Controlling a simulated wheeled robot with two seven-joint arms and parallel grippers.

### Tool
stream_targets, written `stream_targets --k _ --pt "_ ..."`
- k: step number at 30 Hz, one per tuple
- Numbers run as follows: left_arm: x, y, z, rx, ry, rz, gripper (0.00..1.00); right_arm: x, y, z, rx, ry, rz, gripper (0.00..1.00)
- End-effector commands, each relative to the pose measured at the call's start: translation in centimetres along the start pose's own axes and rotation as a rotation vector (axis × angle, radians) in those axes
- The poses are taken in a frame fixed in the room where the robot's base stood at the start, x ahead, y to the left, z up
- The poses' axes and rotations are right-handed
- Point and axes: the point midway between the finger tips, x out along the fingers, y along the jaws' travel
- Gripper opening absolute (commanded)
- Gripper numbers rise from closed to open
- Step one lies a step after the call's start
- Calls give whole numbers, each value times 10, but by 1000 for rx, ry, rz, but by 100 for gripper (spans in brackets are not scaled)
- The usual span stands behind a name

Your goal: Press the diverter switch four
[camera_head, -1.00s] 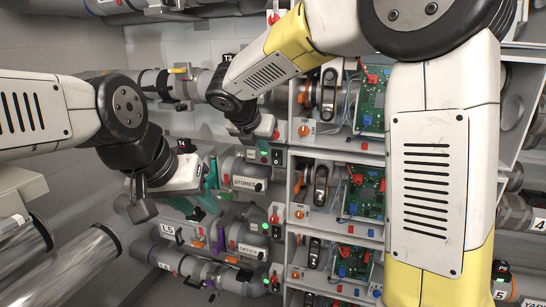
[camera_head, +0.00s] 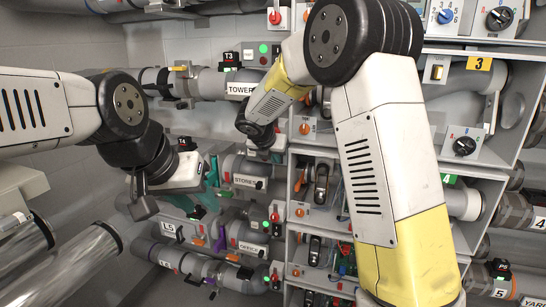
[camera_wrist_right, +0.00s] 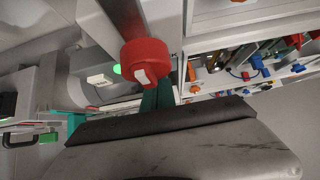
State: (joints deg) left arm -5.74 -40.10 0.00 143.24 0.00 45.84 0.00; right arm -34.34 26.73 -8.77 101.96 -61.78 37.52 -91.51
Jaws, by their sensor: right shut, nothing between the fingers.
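The green number 4 plate (camera_head: 447,179) marks a compartment at the right of the head view. A black-knobbed dial (camera_head: 465,146) sits on the panel just above it. My forearm covers the area left of the plate, and I cannot make out switch four itself. My right gripper (camera_head: 265,150) is at the pipes left of the shelves, well left of the plate. In the right wrist view its teal fingers (camera_wrist_right: 158,94) are shut and empty, close beside a red knob (camera_wrist_right: 145,60); contact is unclear. My left gripper (camera_head: 198,187) seems open, near the STORES pipe.
Shelves with orange knobs (camera_head: 304,128) and black levers (camera_head: 321,184) stand in the middle.

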Motion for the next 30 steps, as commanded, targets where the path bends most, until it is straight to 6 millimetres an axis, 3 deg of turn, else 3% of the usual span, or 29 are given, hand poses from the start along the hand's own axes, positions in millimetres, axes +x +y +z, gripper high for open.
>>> stream_targets --k 9,13,30 --pt "0 0 0 0 0 0 36 1 0 0 0 0 0 0" --pt "0 0 0 0 0 0 36 10 -1 1 0 1 -1 0" --pt "0 0 0 0 0 0 36 0 -3 14 4 -6 -5 0"
